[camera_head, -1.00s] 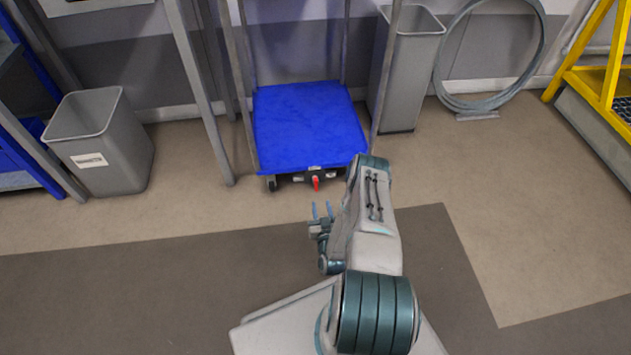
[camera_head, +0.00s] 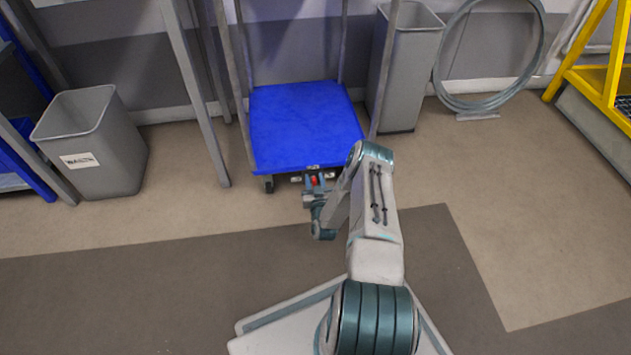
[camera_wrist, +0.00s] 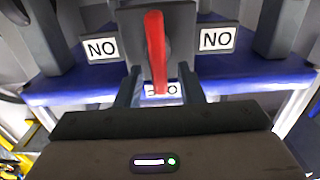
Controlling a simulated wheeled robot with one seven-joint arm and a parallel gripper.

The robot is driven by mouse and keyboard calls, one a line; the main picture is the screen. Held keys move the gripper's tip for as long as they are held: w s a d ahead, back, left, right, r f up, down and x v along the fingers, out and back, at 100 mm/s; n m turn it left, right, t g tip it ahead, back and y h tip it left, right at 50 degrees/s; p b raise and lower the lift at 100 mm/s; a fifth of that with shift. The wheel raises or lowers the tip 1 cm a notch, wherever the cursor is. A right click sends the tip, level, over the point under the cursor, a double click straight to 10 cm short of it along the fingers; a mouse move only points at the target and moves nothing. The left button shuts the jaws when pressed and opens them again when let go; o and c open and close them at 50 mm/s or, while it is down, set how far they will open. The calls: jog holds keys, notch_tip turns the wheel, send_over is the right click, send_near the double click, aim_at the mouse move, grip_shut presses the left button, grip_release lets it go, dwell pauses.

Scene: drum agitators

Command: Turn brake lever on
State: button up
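The red brake lever (camera_wrist: 156,45) stands out from a dark block (camera_wrist: 185,30) at the front edge of the blue-decked cart. In the wrist view it lies between the two fingers of my gripper (camera_wrist: 160,92), which are apart, with a gap on each side. White labels reading "NO" as seen flank the block; a lower label is partly hidden behind the lever. In the head view only a small red bit of the lever (camera_head: 313,180) shows, between the fingers of my gripper (camera_head: 316,184). The blue cart deck (camera_head: 300,125) is empty.
The cart's grey uprights rise at its sides. A grey bin (camera_head: 95,150) stands left and a tall grey bin (camera_head: 408,75) right. A hose ring (camera_head: 485,100) and yellow steps (camera_head: 600,75) are farther right. The floor before the cart is clear.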

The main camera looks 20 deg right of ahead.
grip_shut()
jog(key=shift+d, duration=0.15)
jog(key=shift+a, duration=0.2)
jog(key=shift+a+n+p, duration=0.25)
jog(key=shift+n+p, duration=0.05)
jog(key=shift+n, duration=0.8)
jog(key=f+n, duration=0.1)
jog(key=n, duration=0.4)
jog(key=a+f+n, duration=0.1)
jog(key=n, duration=0.9)
jog(key=shift+w+a+f+n+b, duration=0.25)
jog(key=shift+a+f+n+b, duration=0.05)
jog(key=shift+a+f, duration=0.1)
